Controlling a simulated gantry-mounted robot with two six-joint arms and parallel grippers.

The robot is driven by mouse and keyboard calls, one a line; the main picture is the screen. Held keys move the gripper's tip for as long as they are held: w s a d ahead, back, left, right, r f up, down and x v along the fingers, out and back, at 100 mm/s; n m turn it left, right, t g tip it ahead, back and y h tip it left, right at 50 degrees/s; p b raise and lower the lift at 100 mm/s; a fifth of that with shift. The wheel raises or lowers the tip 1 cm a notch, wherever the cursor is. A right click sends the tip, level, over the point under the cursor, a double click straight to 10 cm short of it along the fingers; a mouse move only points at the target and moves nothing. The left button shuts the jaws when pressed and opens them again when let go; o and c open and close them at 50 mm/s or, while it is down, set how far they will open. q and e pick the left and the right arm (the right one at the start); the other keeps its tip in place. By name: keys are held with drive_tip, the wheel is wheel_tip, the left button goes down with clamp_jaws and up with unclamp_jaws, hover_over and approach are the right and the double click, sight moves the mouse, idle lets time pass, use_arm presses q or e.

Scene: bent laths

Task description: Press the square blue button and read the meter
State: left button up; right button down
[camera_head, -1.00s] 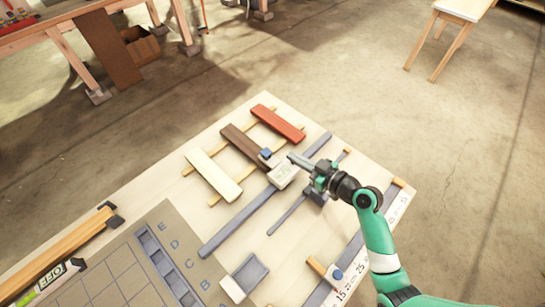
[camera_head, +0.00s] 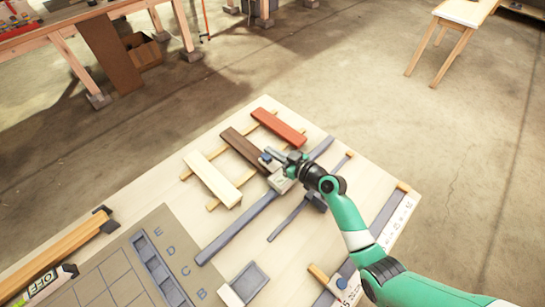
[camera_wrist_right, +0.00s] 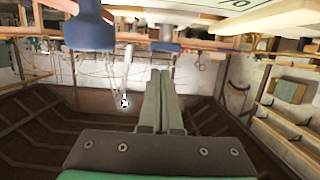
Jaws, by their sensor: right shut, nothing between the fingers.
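A small blue button (camera_head: 266,157) sits beside the pale meter box (camera_head: 281,183) on the grey rail; its outline is too small to tell as square. A second blue button (camera_head: 341,283) sits on a pale block near the front right. My right gripper (camera_head: 270,152) is shut and empty, its tips close to the first button; contact cannot be told. In the wrist view its closed fingers (camera_wrist_right: 160,95) point up the picture, near a large blue knob (camera_wrist_right: 88,30) and a smaller blue piece (camera_wrist_right: 165,45). The meter's reading is not legible. My left gripper is not in view.
Cream (camera_head: 213,180), brown (camera_head: 243,150) and red (camera_head: 278,127) boards lie across thin laths on the tabletop (camera_head: 205,225). A lettered grey board (camera_head: 120,265) and a small grey tray (camera_head: 250,280) are at the front.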

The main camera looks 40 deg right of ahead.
drive_tip(key=shift+f, duration=0.8)
drive_tip(key=shift+s, duration=0.1)
